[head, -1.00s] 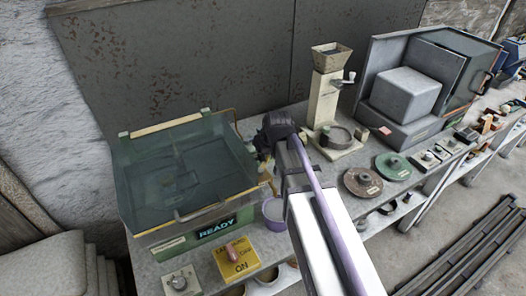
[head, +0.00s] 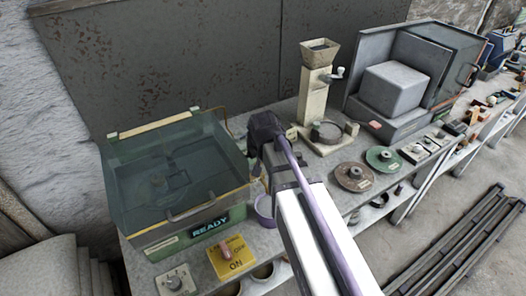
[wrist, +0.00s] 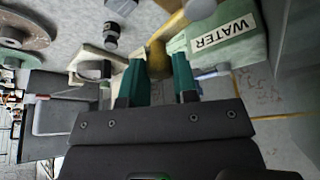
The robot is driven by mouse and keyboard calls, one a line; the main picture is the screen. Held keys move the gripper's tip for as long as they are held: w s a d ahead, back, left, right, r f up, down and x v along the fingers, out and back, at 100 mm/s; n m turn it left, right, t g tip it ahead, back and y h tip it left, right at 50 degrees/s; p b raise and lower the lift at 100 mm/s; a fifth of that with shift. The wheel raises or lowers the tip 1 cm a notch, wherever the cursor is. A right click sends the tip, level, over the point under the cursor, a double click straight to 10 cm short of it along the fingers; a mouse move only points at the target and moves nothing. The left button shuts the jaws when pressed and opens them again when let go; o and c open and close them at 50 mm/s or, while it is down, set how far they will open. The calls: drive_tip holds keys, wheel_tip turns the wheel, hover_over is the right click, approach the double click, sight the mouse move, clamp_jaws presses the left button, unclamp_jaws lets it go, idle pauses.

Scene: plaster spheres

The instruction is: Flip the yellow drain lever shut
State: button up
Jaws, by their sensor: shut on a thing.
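The yellow drain lever (wrist: 168,32) shows in the wrist view as a yellow bar, with its near end between my two teal fingertips. My gripper (wrist: 160,64) is shut on this near end, beside a pale green block with a WATER label (wrist: 222,34). In the head view my dark wrist (head: 265,132) is over the bench at the right side of the green glass-lidded tank (head: 165,240). My fingers are hidden there by my own arm, and I cannot make out the lever clearly.
A purple-rimmed cup (head: 264,210) stands below my wrist. A yellow switch box (head: 231,258) marked ON sits in front of the tank. A hopper mill (head: 318,90) and round discs (head: 355,176) stand to the right.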

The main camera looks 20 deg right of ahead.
drive_tip(key=o, duration=0.9)
drive_tip(key=p+v, duration=1)
drive_tip(key=shift+s+r, duration=0.15)
drive_tip(key=shift+r, duration=0.15)
drive_tip(key=shift+o, duration=0.2)
